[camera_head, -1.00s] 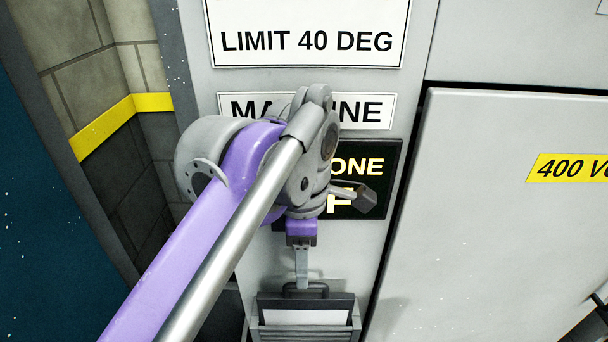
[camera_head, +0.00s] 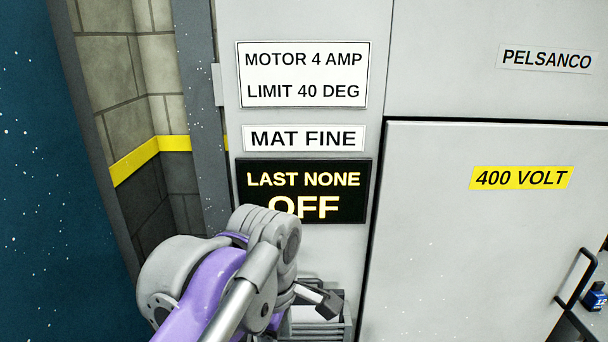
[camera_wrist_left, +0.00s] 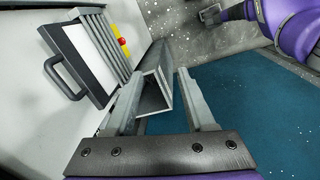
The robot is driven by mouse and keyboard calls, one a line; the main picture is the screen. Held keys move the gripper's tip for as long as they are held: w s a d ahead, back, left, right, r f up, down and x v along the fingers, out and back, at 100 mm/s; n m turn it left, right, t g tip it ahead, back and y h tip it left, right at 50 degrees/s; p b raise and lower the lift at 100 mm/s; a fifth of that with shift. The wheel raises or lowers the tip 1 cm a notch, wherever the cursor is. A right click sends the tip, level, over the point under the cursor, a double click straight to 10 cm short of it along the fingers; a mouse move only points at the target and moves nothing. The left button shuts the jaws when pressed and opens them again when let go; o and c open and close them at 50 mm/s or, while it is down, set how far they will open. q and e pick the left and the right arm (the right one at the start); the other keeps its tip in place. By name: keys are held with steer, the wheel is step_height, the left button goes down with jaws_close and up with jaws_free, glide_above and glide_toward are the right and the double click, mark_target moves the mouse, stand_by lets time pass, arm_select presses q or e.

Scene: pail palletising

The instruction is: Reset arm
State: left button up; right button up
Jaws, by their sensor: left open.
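My left arm comes in from the lower left in the head view, its wrist in front of the grey panel below the black sign; its fingers are hidden there. In the left wrist view my left gripper (camera_wrist_left: 158,76) has its two fingers spread apart. A grey channel-shaped piece (camera_wrist_left: 153,92) shows between or behind them; I cannot tell whether they touch it. A purple arm part with a grey end that looks like my right gripper (camera_wrist_left: 210,13) shows at the top right of the wrist view, too small to read. The head view does not show it.
The black sign (camera_head: 303,179) reads LAST NONE OFF. A grey cabinet door (camera_head: 480,240) is at right. Blue floor (camera_wrist_left: 235,110) is open.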

arm_select(q)
steer(key=s+a+f+m+t, duration=0.2)
steer(key=s+a+f+m, duration=0.2)
steer(key=a+f+m, duration=0.3)
steer(key=s+a+f+m+t+p, duration=0.1)
steer(key=s+a+f+m, duration=0.3)
steer(key=f, duration=1)
steer(key=a+m+t, duration=0.1)
steer(key=a+m, duration=0.2)
steer(key=shift+m, duration=0.3)
arm_select(e)
steer(key=shift+w+r, duration=0.7)
steer(key=shift+r, duration=0.15)
